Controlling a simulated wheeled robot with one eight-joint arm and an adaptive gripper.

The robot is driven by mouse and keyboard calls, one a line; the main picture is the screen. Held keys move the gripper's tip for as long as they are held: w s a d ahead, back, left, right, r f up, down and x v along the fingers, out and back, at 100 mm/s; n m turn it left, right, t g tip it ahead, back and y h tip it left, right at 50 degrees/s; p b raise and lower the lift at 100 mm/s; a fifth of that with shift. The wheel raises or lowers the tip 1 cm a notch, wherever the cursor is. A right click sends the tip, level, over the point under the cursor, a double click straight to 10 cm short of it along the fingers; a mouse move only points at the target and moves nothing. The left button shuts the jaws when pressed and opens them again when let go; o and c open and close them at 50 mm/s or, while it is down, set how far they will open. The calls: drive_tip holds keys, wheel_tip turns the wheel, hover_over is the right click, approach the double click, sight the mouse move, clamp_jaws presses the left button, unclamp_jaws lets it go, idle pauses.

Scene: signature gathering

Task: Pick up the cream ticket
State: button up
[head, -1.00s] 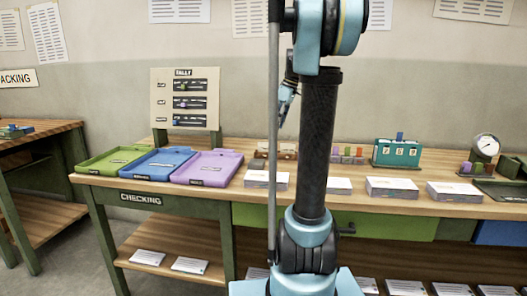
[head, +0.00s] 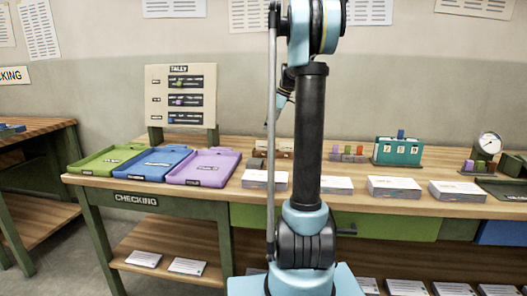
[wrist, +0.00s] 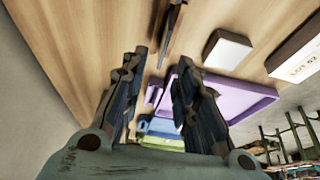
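I cannot pick out a cream ticket with certainty in either view. A small wooden rack (head: 258,152) with pale pieces stands at the back of the bench, partly hidden behind my arm. My gripper (wrist: 155,85) is open and empty in the wrist view, its two dark fingers apart above the wooden top. In the head view it is mostly hidden behind my arm. Between and beyond the fingers lie the purple tray (wrist: 240,97), the blue tray (wrist: 158,126) and the green tray (wrist: 163,144). A dark brown narrow piece (wrist: 172,35) stands near the fingers.
Several white card stacks (head: 394,187) line the bench's front edge. A tally board (head: 181,96), a teal number stand (head: 398,152) and a dial scale (head: 488,147) stand along the back. A side table (head: 30,150) is at left. Bare wood shows between the stacks.

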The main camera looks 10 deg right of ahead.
sight(264, 142)
drive_tip(key=shift+s+d+x, duration=0.1)
drive_tip(key=shift+x, duration=2.2)
drive_tip(key=shift+s+d+x, duration=0.15)
drive_tip(key=shift+x, duration=2.15)
drive_tip(key=shift+f, duration=0.15)
clamp_jaws()
